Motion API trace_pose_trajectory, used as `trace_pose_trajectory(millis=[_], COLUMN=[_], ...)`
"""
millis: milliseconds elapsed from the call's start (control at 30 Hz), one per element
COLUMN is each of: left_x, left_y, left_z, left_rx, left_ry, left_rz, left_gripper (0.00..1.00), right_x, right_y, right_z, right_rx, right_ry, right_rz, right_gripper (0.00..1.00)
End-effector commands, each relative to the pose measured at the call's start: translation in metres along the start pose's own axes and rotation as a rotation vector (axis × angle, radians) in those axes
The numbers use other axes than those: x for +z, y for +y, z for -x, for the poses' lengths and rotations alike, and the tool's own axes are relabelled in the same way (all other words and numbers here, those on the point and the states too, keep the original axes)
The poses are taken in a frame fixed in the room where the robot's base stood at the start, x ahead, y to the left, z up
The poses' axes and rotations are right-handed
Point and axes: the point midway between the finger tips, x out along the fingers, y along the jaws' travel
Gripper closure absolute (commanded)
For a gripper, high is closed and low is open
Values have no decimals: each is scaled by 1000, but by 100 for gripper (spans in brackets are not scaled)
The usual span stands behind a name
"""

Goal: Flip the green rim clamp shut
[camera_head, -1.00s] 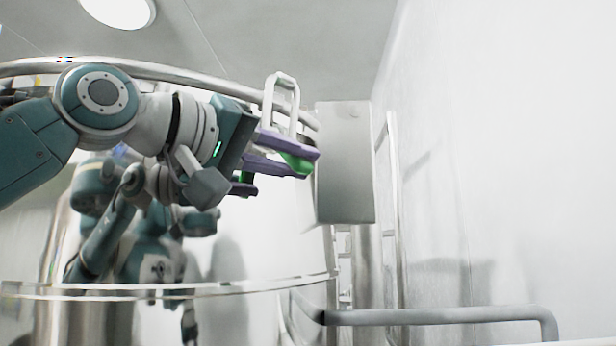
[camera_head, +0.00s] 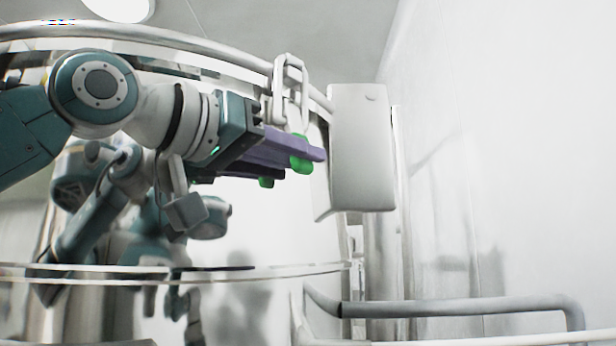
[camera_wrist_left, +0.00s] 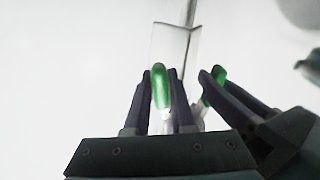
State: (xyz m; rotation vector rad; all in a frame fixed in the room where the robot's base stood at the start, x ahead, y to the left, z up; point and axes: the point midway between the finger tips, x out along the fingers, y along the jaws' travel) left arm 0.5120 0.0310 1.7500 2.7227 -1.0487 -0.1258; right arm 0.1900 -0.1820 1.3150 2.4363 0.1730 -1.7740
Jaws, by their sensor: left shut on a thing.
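The green rim clamp shows as a green tab (camera_head: 302,164) at the purple fingertips, beside the curved vessel wall. A pale wire loop (camera_head: 290,64) stands at the rim just above it; most of the clamp's body is hidden behind my fingers. My left gripper (camera_head: 312,154) comes in from the left below the rim and is shut on the green tab. In the left wrist view, the green tab (camera_wrist_left: 160,86) sits upright between the two fingers, with a pale plate behind it. My right gripper is not in view; the second arm shape looks like a reflection.
The shiny vessel wall (camera_head: 245,225) mirrors my arm and the green tab. The round rim tube (camera_head: 170,42) runs above my gripper. A pale box-like panel (camera_head: 362,150) stands close right of the fingertips. A grey rail (camera_head: 450,304) crosses low at right. Open space lies right of the panel.

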Motion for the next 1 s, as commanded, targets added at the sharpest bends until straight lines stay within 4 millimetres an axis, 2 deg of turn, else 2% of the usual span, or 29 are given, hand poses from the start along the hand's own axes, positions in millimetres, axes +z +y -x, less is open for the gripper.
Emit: trace_pose_trajectory(millis=[367,400,633,1000], left_x=[-1,-1,0,0], left_y=[-3,-3,-2,-1], left_z=[0,0,0,0], left_rx=[-9,-9,-6,-3], left_ry=[2,2,1,1], left_rz=[-12,-13,-10,-8], left_gripper=[100,74,48,48], right_x=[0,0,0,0], right_y=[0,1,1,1], right_z=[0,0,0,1], right_rx=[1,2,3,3], right_ry=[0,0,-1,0], right_rz=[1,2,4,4], right_gripper=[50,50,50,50])
